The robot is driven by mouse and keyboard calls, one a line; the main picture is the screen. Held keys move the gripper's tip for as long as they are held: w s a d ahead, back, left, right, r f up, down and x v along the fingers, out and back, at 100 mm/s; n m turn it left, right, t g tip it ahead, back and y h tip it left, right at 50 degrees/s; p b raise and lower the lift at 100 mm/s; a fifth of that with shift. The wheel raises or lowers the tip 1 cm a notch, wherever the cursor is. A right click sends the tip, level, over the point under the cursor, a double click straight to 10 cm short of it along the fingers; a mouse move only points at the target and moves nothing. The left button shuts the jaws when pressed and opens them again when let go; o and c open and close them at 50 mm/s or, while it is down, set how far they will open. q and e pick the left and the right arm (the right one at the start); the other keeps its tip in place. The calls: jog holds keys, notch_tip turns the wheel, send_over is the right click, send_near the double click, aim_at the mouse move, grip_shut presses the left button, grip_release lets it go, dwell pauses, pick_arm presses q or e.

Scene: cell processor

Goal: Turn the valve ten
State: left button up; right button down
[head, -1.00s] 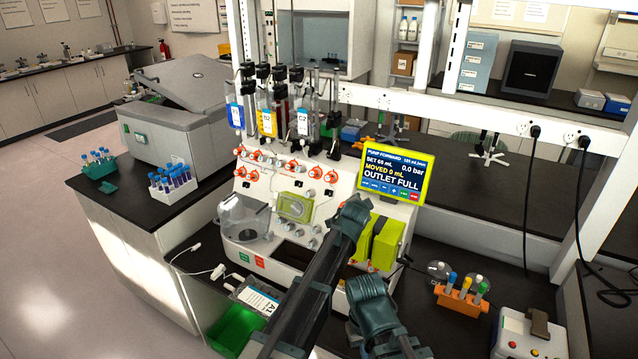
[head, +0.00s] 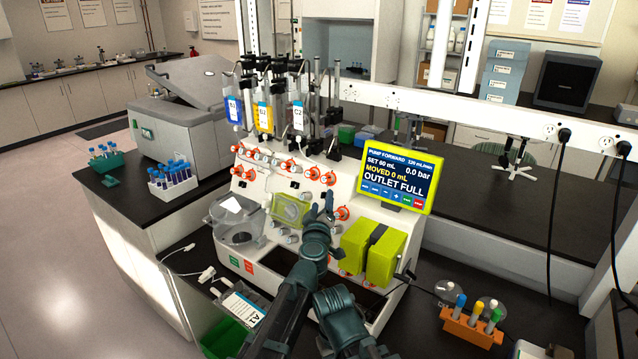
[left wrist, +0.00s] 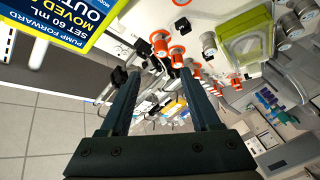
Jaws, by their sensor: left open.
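The white cell processor (head: 290,185) carries rows of orange-handled valves on its sloped front. Their numbers are too small to read, so I cannot tell which is valve ten. One orange valve (head: 342,213) is just right of my left gripper (head: 324,204), and another orange valve (head: 328,178) is just above it in the picture. In the left wrist view my left gripper (left wrist: 162,75) is open and empty. Orange valves, one nearer (left wrist: 177,56) and one beyond (left wrist: 159,40), appear between its fingertips; contact cannot be told. My right gripper is not in view.
The yellow-framed screen (head: 397,183) stands close on the right and reads "OUTLET FULL". A yellow-green pump block (head: 357,247) is below it. Hanging bags (head: 265,115) and clamps rise above the valves. An orange tube rack (head: 470,328) stands at lower right.

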aim_at(325, 180)
pick_arm(q)
jog(key=shift+w+a, duration=0.1)
jog(key=w, duration=0.4)
jog(key=w+d, duration=0.1)
jog(key=w, duration=0.8)
jog(key=shift+w+d, duration=0.3)
grip_shut()
